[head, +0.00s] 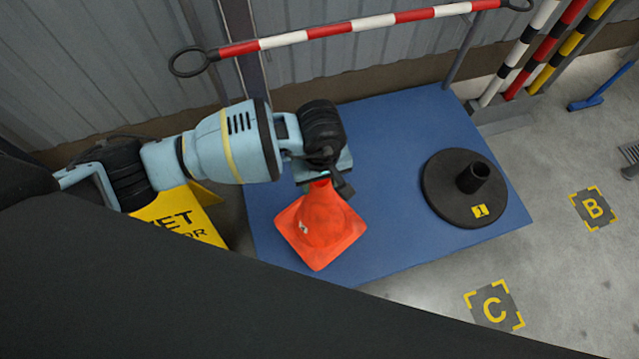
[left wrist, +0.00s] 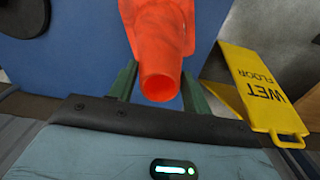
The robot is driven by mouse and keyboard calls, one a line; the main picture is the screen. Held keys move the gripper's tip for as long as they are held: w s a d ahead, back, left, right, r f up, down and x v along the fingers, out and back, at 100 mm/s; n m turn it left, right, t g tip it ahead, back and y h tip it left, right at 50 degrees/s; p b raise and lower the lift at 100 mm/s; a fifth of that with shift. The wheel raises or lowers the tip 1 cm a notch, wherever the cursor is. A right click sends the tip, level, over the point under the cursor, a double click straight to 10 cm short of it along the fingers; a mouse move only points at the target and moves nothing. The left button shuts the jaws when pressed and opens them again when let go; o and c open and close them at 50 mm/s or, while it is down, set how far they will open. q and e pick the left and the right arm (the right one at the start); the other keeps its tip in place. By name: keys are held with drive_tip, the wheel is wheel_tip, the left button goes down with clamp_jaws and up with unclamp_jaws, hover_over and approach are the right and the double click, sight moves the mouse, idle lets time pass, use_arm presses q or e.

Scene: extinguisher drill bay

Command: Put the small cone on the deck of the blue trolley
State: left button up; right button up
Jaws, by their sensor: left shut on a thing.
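The small orange cone (head: 321,224) is over the left part of the blue trolley deck (head: 385,130) in the head view, with its square base downward. I cannot tell for sure whether the base touches the deck. My left gripper (head: 322,184) is shut on the cone near its top. In the left wrist view the cone (left wrist: 160,45) sits between the two green fingers (left wrist: 158,88), its open tip toward the camera. The blue deck (left wrist: 80,60) shows behind it. My right gripper is not in view.
A black round base (head: 447,205) with a short tube and a label "1" stands on the deck's right part. A yellow wet-floor sign (head: 178,218) is left of the trolley. A red-white bar (head: 340,28) runs behind. Striped poles (head: 545,50) stand at the back right.

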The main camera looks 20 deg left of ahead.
sight(320, 207)
use_arm(q)
drive_tip(key=shift+w+a, duration=0.2)
drive_tip(key=shift+w, duration=0.1)
wheel_tip(320, 207, down, 4)
drive_tip(key=shift+r+b, duration=0.25)
drive_tip(key=shift+b, duration=0.25)
drive_tip(key=o, duration=1.4)
drive_tip(key=shift+s+f, duration=0.1)
drive_tip(key=shift+f, duration=0.05)
